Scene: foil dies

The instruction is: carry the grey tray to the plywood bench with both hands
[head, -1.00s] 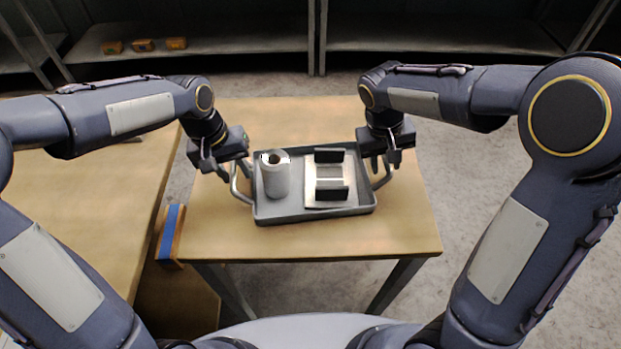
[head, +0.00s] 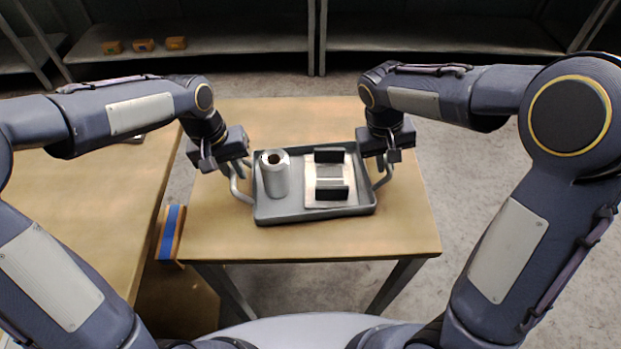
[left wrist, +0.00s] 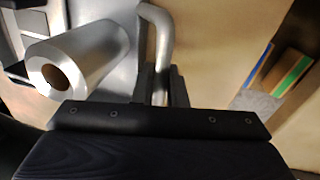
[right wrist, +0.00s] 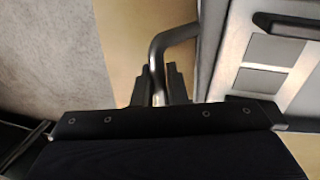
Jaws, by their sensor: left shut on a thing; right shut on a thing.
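The grey tray (head: 292,212) rests on a wooden-topped table (head: 310,240) in the middle of the head view. It carries a silver roll (head: 276,178) standing upright on the left and a pale plate with two black blocks (head: 330,192) on the right. My left gripper (head: 238,168) is shut on the tray's left handle (left wrist: 165,28). My right gripper (head: 380,162) is shut on the right handle (right wrist: 172,38). In the head view the hands partly hide both handles.
A second wooden-topped bench (head: 75,215) stands at the left, with a gap between it and the table. A blue-striped wooden piece (head: 170,232) shows at that gap. Dark shelves with several small orange-brown blocks (head: 143,45) are at the back. Grey floor (head: 480,180) is clear at the right.

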